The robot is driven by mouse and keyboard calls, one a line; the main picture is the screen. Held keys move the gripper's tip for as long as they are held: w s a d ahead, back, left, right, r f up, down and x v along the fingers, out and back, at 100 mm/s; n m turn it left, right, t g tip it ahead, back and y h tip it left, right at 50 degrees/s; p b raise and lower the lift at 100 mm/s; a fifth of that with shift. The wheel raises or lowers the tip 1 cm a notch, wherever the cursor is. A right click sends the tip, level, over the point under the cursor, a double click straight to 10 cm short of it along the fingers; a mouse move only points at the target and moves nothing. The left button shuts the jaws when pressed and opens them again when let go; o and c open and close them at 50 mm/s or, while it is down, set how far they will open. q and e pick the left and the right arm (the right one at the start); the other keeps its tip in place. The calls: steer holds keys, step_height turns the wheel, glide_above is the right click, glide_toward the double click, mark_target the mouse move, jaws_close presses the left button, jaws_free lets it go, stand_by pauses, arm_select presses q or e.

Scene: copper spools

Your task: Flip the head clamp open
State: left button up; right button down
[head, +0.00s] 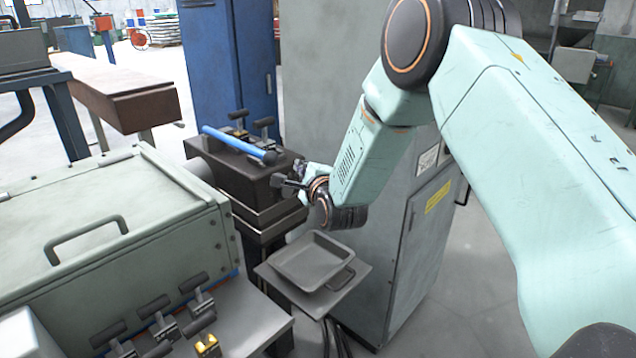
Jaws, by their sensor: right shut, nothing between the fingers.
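My right arm reaches in from the right, and its small dark gripper (299,176) is at the right end of a dark block (235,170). The gripper looks shut. A short black knob-like handle (278,180) shows right at its fingertips; I cannot tell whether they touch, or whether this handle belongs to the head clamp. Toggle clamps with black handles (263,122) stand on the block's far side. A blue-handled bar (236,142) lies across its top. My left gripper is not in view.
A shallow grey tray (312,262) sits on a small stand below the gripper. A pale green box (100,225) with a handle is at left, with several black-handled clamps (160,318) in front. A grey cabinet (412,255) stands behind my right arm.

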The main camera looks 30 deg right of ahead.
steer(key=s+a+r, duration=0.1)
steer(key=s+a, duration=0.1)
steer(key=s, duration=0.6)
steer(key=shift+s+r+p, duration=0.3)
steer(key=shift+s+p, duration=0.05)
steer(key=shift+s, duration=0.05)
steer(key=shift+d+f, duration=0.1)
steer(key=shift+d, duration=0.05)
